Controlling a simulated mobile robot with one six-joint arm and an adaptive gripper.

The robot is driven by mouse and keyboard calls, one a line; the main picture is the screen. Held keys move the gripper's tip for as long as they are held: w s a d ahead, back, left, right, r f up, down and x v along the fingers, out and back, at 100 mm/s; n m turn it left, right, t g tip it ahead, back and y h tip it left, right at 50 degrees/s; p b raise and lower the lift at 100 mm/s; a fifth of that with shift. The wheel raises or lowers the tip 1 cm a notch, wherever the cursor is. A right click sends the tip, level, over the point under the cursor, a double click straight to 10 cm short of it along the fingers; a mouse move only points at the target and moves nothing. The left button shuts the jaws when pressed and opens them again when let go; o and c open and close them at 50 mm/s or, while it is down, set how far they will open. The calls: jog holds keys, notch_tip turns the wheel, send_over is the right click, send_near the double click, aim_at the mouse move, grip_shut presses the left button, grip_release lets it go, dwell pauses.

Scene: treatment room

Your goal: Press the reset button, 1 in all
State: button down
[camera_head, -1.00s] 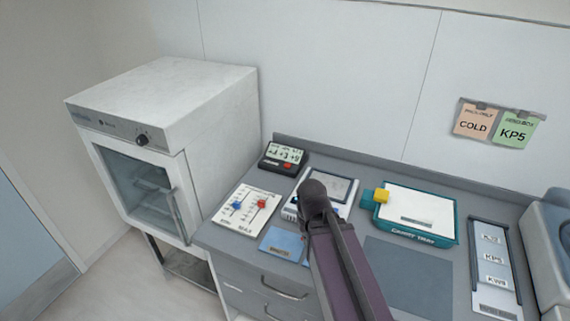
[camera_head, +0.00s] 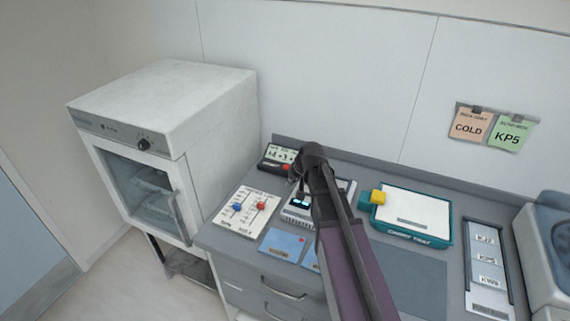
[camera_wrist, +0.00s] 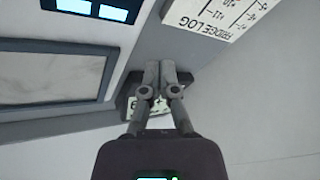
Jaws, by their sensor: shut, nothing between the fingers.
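A small black device (camera_head: 283,158) with a pale display and a red button (camera_head: 285,167) stands at the back left of the counter, against the wall. I cannot read a reset label on it. My gripper (camera_head: 296,179) is just right of the device, close to the red button; contact cannot be told. In the wrist view my gripper (camera_wrist: 167,68) is shut and empty, its fingertips in front of the device (camera_wrist: 133,98). The fingers hide most of the device there, and the red button does not show.
A slider board (camera_head: 245,212) marked as a fridge log lies at front left. A screen device (camera_head: 297,216) with lit panels sits under my arm. A white cabinet (camera_head: 160,130) stands left.

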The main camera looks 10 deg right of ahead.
aim_at(284, 165)
jog(key=w+d+r+t+p, duration=0.1)
jog(key=w+r+t, duration=0.1)
jog(key=w, duration=0.6)
jog(key=w+r+m+t+y+p, duration=0.1)
jog(key=w+r, duration=0.3)
jog(key=w, duration=0.4)
jog(key=shift+w+d+r+m+t+y, duration=0.2)
jog(key=shift+d+r+m+t+y, duration=0.1)
jog(key=shift+d+t, duration=0.1)
jog(key=shift+f, duration=0.2)
notch_tip(284, 165, down, 8)
jog(key=b, duration=0.8)
jog(key=shift+f+b, duration=0.25)
jog(key=shift+b, duration=0.15)
jog(key=shift+s+f+b, duration=0.1)
jog(key=shift+f+b, duration=0.85)
dwell(1.3)
jog(key=shift+r, duration=0.15)
jog(key=shift+r+p, duration=0.8)
jog(key=shift+p, duration=0.2)
